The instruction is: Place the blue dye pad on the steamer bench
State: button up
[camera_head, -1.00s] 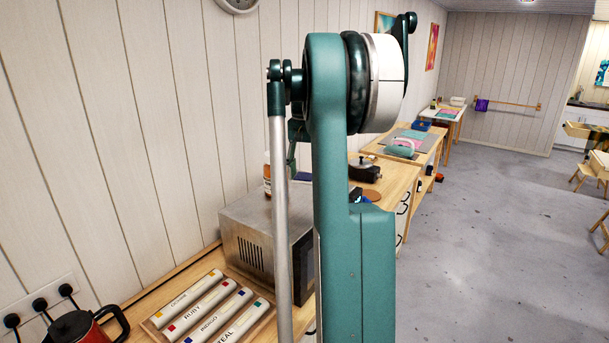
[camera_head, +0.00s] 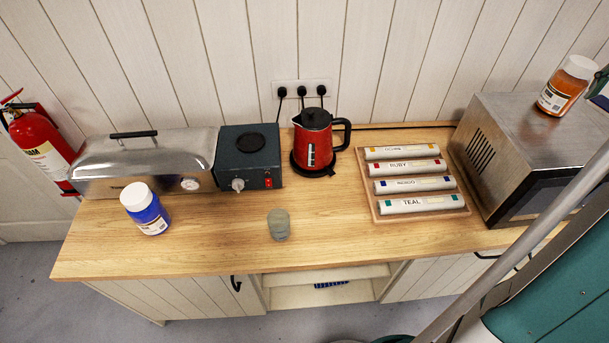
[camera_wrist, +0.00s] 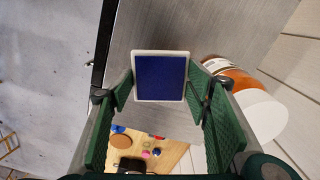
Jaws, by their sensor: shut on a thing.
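The blue dye pad (camera_wrist: 160,78) is a dark blue square in a pale frame. In the wrist view it is held between the two green fingers of my gripper (camera_wrist: 160,88), which is shut on it. Behind the pad is the grey metal top of a box-like appliance. The wooden steamer bench (camera_head: 190,250) runs across the head view. A long silver steamer (camera_head: 145,160) with a domed lid, handle and dial stands at its back left. The pad is not clearly seen in the head view.
On the bench are a blue jar (camera_head: 147,212), a grey cup (camera_head: 279,225), a red kettle (camera_head: 312,142), a black burner (camera_head: 250,157) and a tray (camera_head: 373,205) of labelled tubes. An orange jar (camera_head: 567,84) tops the metal appliance (camera_head: 535,135).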

aim_at(604, 103)
jog(key=r, duration=0.3)
jog(key=shift+w+a+r, duration=0.2)
jog(key=w+a+n+b, duration=0.15)
jog(key=w+a, duration=0.55)
jog(key=a, duration=0.7)
jog(key=w+a+n, duration=0.2)
jog(key=w+a, duration=0.6)
jog(key=a, duration=0.6)
jog(key=w+a+n, duration=0.2)
jog(key=w+a, duration=0.5)
jog(key=a, duration=0.8)
jog(key=a+n+b, duration=0.1)
jog(key=a+n, duration=0.2)
jog(key=a, duration=2.7)
jog(key=s+a+n+b, duration=0.1)
jog(key=s+a+n, duration=0.1)
jog(key=s+a, duration=0.85)
jog(key=s+a+n, duration=0.2)
jog(key=s+a, duration=0.3)
jog(key=a, duration=1.1)
jog(key=s+a+n+b, duration=0.1)
jog(key=s+a+n, duration=0.1)
jog(key=s+a, duration=0.9)
jog(key=w+a+f, duration=0.1)
jog(key=f, duration=1.6)
jog(key=w+a+f, duration=0.1)
jog(key=a+f, duration=0.1)
jog(key=f, duration=1.4)
jog(key=shift+w+f, duration=0.2)
jog(key=shift+f, duration=0.2)
